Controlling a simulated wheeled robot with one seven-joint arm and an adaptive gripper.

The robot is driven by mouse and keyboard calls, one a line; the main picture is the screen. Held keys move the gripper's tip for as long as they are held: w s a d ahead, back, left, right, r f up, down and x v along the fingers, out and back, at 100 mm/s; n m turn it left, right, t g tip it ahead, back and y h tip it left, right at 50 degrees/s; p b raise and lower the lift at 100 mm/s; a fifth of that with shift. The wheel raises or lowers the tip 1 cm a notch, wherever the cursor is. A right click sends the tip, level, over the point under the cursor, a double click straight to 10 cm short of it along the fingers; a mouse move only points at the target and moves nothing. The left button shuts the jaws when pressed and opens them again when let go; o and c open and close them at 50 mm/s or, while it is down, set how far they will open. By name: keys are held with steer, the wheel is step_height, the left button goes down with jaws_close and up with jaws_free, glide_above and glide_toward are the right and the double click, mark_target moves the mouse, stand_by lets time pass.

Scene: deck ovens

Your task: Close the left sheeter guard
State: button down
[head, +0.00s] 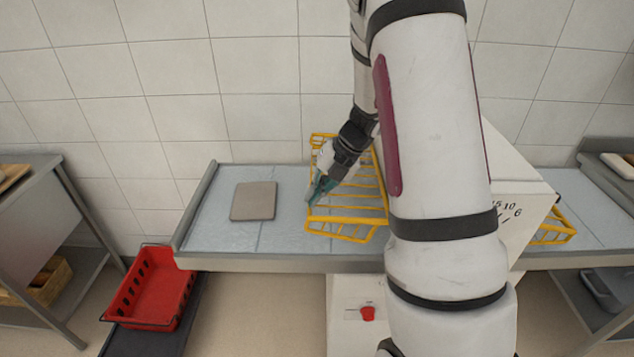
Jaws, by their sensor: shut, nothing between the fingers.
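The left sheeter guard (345,222) is a yellow wire cage over the left table of the sheeter, beside the white sheeter body (508,205). Its right part is hidden behind my arm. I cannot tell for sure how far it is tilted. My gripper (312,200) is shut and empty, pointing down at the guard's left side, among or just in front of its bars. I cannot tell whether it touches them. The right guard (552,230), also yellow, shows in part at the right of the sheeter body.
A grey-brown flat slab (254,201) lies on the left sheeter table (215,232). A red basket (150,288) stands low at the left front. A metal bench (40,215) is at the far left. A red button (368,313) is on the sheeter's front. A tiled wall closes the back.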

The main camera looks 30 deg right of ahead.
mark_target(316, 206)
steer(key=f, duration=0.1)
steer(key=f+b, duration=0.1)
steer(key=f, duration=0.1)
steer(key=shift+w+a+f, duration=0.2)
steer(key=shift+w+f, duration=0.05)
steer(key=shift+f, duration=0.15)
steer(key=shift+s+f+b, duration=0.1)
steer(key=shift+f+b, duration=0.6)
steer(key=shift+f, duration=0.45)
steer(key=shift+r, duration=0.1)
